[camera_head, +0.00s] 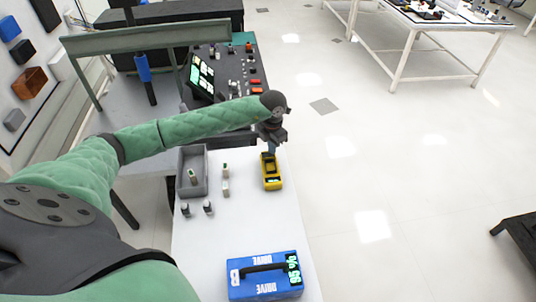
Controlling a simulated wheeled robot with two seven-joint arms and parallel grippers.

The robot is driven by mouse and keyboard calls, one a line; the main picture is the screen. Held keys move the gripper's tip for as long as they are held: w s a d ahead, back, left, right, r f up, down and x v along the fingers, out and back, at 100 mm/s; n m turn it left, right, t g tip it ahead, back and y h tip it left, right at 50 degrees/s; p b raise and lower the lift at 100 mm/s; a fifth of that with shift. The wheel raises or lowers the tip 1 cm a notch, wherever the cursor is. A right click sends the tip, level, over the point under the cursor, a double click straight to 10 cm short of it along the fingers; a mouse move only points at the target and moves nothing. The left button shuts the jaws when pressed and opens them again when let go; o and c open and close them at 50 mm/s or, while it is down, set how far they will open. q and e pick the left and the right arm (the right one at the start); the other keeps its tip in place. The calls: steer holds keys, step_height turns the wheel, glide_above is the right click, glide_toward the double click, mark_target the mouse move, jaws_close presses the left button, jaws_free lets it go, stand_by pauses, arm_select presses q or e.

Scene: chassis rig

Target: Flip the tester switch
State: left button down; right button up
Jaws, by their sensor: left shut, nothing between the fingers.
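A small yellow device (272,184) with a dark recess and a small green-lit patch stands on the white table; it looks like the tester. Its switch is too small to make out. My left arm reaches across from the left, and its gripper (270,151) points down at the far end of the yellow device. The fingers are shut and empty. Whether they touch the device I cannot tell. The far end of the device is partly hidden by the gripper. My right gripper is not in view.
A grey tray (183,186) holds a small cell, and several more cells stand beside it. A blue DRIVE case (264,277) sits at the table's (215,240) near end. A dark console with a lit screen (201,77) stands behind. The table's middle is clear.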

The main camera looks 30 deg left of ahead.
arm_select(q)
step_height(320, 180, up, 6)
steer(key=shift+f+p, duration=0.1)
steer(key=shift+p, duration=0.5)
stand_by(0.5)
